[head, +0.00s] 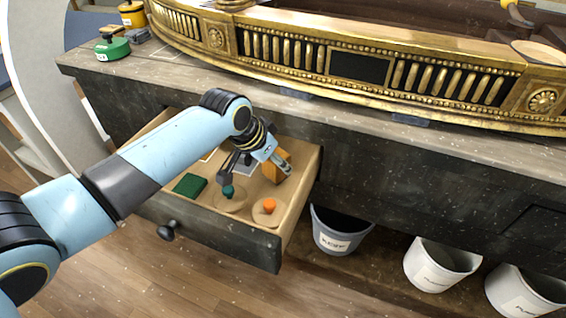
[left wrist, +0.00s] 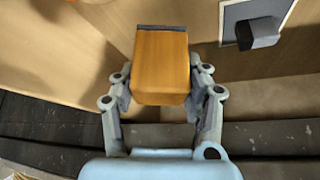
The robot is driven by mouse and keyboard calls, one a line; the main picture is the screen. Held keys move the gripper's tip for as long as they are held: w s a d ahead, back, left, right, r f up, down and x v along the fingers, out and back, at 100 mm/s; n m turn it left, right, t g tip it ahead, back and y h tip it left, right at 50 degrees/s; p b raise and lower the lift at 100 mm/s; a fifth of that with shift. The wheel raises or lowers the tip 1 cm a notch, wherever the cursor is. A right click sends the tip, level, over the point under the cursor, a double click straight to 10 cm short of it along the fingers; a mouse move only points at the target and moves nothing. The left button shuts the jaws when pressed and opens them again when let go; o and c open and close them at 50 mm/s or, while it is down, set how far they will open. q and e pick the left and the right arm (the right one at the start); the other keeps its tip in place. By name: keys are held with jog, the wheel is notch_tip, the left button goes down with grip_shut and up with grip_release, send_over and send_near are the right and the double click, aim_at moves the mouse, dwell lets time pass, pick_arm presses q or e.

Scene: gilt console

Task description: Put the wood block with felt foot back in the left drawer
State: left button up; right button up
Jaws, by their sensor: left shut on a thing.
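The wood block with felt foot (left wrist: 161,68) is orange-brown, with a dark grey strip along its far edge in the left wrist view. My left gripper (left wrist: 161,85) is shut on it, one finger on each side. In the head view the block (head: 281,165) is in my left gripper (head: 277,168) at the right part of the open left drawer (head: 227,222). I cannot tell whether the block touches the drawer floor. My right gripper is not in view.
The drawer also holds a green block (head: 189,185), a round disc with a green knob (head: 228,192), a disc with an orange knob (head: 268,208) and a dark block on a pale plate (left wrist: 258,33). Labelled bins (head: 338,232) stand below. A gilt piece (head: 360,68) rests on top.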

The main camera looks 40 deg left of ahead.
pick_arm(q)
jog(key=shift+w+d+f+b, duration=0.25)
jog(key=shift+w+f+b, duration=0.05)
jog(key=shift+w+f, duration=0.85)
jog(key=shift+r, duration=0.2)
jog(key=o, duration=1.3)
jog(key=shift+f, duration=0.1)
jog(key=p+v, duration=0.3)
jog(key=v, duration=0.9)
